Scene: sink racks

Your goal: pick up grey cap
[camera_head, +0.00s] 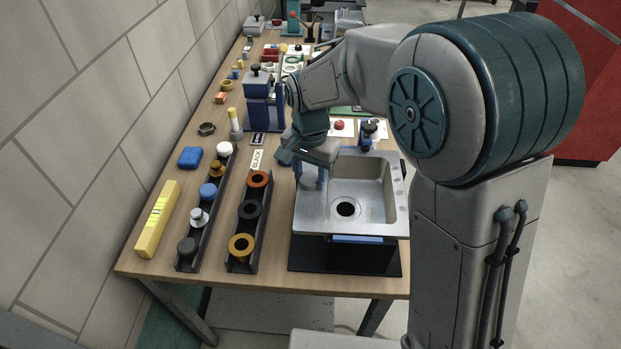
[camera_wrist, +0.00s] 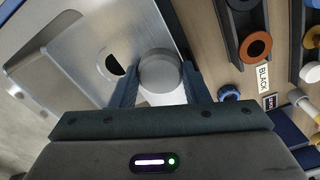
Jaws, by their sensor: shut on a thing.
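A round light grey cap (camera_wrist: 160,72) sits between my two fingers in the wrist view. My gripper (camera_wrist: 159,82) is shut on it, with one finger against each side. In the head view the grey cap (camera_head: 309,182) shows below my fingers, at the left ledge of the metal sink (camera_head: 375,215). I cannot tell whether the cap touches the ledge. My wrist and fingers hide part of it there.
A yellow box (camera_head: 157,220) lies by the wall. A blue device (camera_head: 260,105) stands behind.

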